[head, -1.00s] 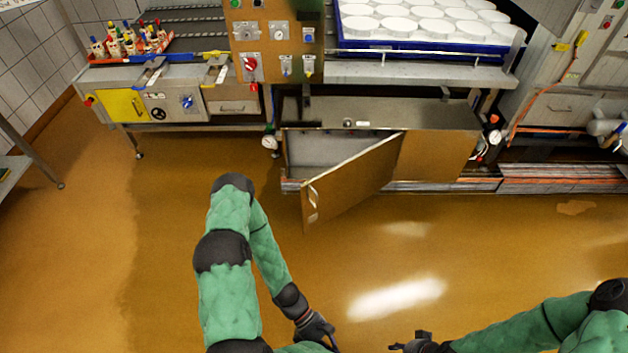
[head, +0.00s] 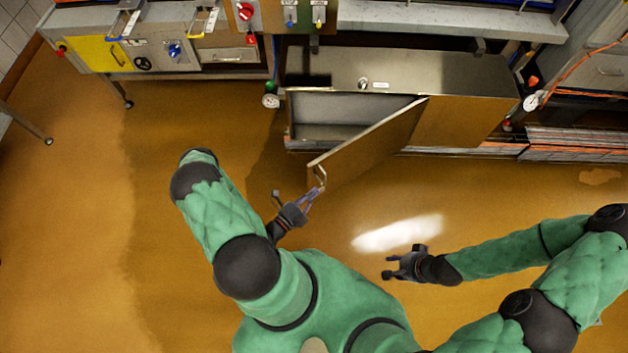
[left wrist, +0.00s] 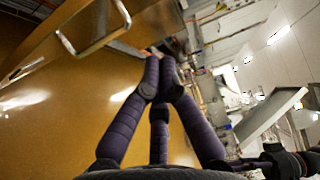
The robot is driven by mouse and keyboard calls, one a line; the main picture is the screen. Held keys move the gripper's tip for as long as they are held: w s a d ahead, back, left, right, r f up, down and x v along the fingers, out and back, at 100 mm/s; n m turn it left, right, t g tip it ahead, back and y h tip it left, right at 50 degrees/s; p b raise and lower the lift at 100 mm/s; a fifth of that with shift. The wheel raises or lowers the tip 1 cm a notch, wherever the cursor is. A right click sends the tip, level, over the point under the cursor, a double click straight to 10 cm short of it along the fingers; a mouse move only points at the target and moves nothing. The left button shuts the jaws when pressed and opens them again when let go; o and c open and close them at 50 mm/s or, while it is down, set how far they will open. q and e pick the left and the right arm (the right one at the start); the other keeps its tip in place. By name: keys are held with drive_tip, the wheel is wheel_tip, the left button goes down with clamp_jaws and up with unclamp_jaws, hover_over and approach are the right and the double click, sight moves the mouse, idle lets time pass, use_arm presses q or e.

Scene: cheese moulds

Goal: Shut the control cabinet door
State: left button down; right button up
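The control cabinet door (head: 372,143) is brown and stands ajar, swung out from the low cabinet (head: 420,74); its hinge side is on the right. A pale bar handle (head: 319,177) is at its free left edge. My left gripper (head: 313,193) is just below that handle, its purple fingers pointing up toward it. In the left wrist view the fingers (left wrist: 160,62) converge with nothing visible between them, and the handle (left wrist: 98,40) is to their left. Whether they touch the door is unclear. My right gripper (head: 392,268) is open and empty over the floor.
The cabinet's grey interior (head: 335,110) shows left of the door. A gauge (head: 271,101) hangs beside the cabinet's left end. A yellow-panelled bench (head: 100,55) stands at upper left. The brown floor (head: 200,120) in front is clear.

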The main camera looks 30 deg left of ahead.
sight(322, 169)
use_arm(q)
drive_tip(key=w, duration=0.3)
drive_tip(key=w+b, duration=0.1)
drive_tip(key=w, duration=0.2)
drive_tip(key=w+a+b, duration=0.1)
drive_tip(key=w, duration=0.2)
drive_tip(key=shift+w, duration=0.3)
drive_tip(key=shift+w+a+b, duration=0.3)
drive_tip(key=shift+a, duration=0.3)
use_arm(e)
drive_tip(key=shift+f, duration=1.35)
use_arm(q)
drive_tip(key=shift+a, duration=0.1)
